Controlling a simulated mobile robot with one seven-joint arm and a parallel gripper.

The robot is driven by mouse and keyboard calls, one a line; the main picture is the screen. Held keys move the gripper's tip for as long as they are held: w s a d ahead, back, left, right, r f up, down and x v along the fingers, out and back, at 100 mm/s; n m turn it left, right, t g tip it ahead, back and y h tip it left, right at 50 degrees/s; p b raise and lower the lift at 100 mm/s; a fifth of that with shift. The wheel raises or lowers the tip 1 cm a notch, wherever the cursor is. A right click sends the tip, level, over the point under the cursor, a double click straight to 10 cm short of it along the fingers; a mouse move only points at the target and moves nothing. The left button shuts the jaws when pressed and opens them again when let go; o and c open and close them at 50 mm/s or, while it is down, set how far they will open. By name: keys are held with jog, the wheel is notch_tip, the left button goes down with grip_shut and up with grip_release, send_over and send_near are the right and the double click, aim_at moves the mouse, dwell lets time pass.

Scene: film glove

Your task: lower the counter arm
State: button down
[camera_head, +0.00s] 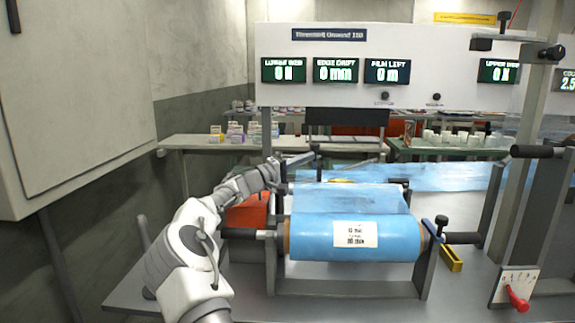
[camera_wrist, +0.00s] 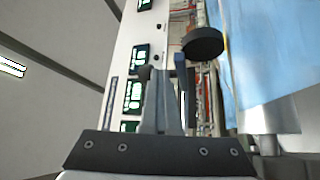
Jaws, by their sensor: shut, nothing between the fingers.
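My gripper (camera_head: 301,158) is stretched out above the left end of the film, behind the blue roll. In the wrist view its fingers (camera_wrist: 165,100) are close together and empty. A black round wheel or knob (camera_wrist: 203,43) shows just beyond the fingertips to the right, apart from them as far as I can tell. I cannot tell whether it belongs to the counter arm, and I cannot pick out the counter arm for certain in the head view. A counter display (camera_head: 567,80) is cut off at the right edge and reads about 2.5.
A blue film roll (camera_head: 375,237) sits on a grey stand, its film running back and right. An orange-red object (camera_head: 246,212) is beside my arm. A grey post (camera_head: 516,170) and a red-handled lever (camera_head: 517,299) are at right. The display panel (camera_head: 400,45) stands behind.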

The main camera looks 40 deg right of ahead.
jog(key=p+v, duration=0.3)
jog(key=v, duration=1.4)
jog(key=shift+a, duration=0.15)
jog(key=shift+s+r, duration=0.1)
